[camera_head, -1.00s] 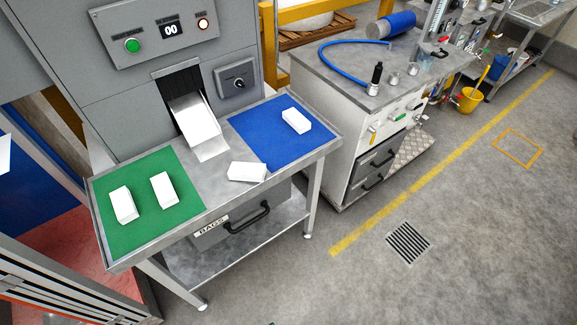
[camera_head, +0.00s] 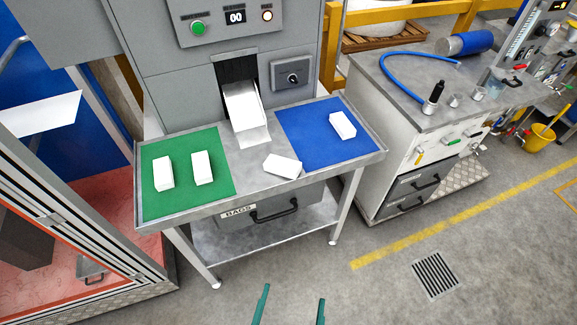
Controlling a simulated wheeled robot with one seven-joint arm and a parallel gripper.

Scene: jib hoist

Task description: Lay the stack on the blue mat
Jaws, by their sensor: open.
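The blue mat (camera_head: 305,146) lies on the right part of the metal table, with one white stack (camera_head: 342,125) on its right side. Another white stack (camera_head: 282,165) lies on bare metal between the mats, close to the blue mat's lower left edge. Two more white stacks, a left one (camera_head: 164,172) and a right one (camera_head: 203,168), are on the green mat (camera_head: 183,206). My gripper (camera_head: 291,306) shows as two green fingertips at the bottom edge. It is open and empty, over the floor in front of the table, apart from every stack.
A metal chute (camera_head: 245,112) slopes from the grey machine (camera_head: 180,90) to the table's back. A drawer marked BAGS (camera_head: 268,208) hangs below the tabletop. A workbench (camera_head: 400,140) stands to the right. The floor (camera_head: 390,295) in front is clear.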

